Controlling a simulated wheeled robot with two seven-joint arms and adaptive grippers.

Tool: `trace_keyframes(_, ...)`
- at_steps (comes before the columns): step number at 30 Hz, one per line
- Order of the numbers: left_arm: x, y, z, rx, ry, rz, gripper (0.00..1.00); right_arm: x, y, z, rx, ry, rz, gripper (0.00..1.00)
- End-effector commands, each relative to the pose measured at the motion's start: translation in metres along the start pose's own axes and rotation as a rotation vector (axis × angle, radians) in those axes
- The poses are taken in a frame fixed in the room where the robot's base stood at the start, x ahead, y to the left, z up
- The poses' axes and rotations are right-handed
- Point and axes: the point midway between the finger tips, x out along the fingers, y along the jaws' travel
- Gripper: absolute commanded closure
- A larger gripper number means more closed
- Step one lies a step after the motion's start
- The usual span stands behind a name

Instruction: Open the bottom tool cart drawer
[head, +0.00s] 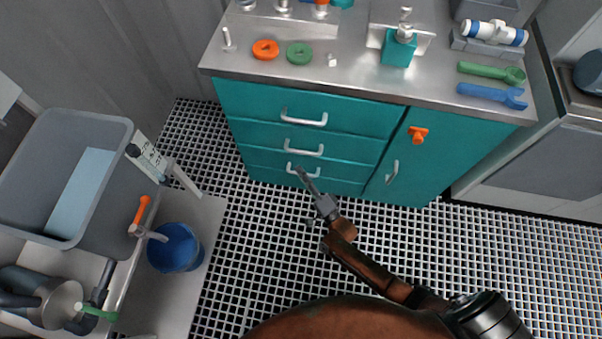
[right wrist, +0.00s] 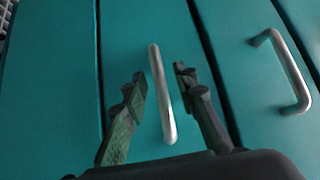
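The teal tool cart has stacked drawers with pale bar handles in the head view. The lowest visible handle (head: 302,170) is on the bottom drawer (head: 268,172), which looks shut. My right gripper (head: 301,173) reaches this handle and partly covers it. In the right wrist view, the same handle (right wrist: 161,95) stands between the two dark fingers of my right gripper (right wrist: 161,92). The fingers are apart, with a gap on each side of the handle. My left gripper is not in view.
Another drawer handle (head: 303,150) sits just above; it also shows in the right wrist view (right wrist: 288,72). A cupboard door with an orange knob (head: 418,134) is right of the drawers. A blue bucket (head: 176,248) stands at left. The grid floor (head: 262,235) before the cart is clear.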

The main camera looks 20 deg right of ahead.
Motion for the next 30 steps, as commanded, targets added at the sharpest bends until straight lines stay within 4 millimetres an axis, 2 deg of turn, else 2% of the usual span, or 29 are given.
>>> trace_keyframes(5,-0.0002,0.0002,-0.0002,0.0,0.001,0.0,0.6,0.0002,-0.0005,-0.0001,0.0,0.0,0.0,0.73)
trace_keyframes(17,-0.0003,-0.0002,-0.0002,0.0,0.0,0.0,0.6,0.0,-0.0002,0.0,0.0,0.0,0.0,1.0)
trace_keyframes(30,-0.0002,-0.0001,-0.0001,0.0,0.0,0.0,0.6,-0.0004,0.0002,0.0,0.0,0.0,0.001,1.0)
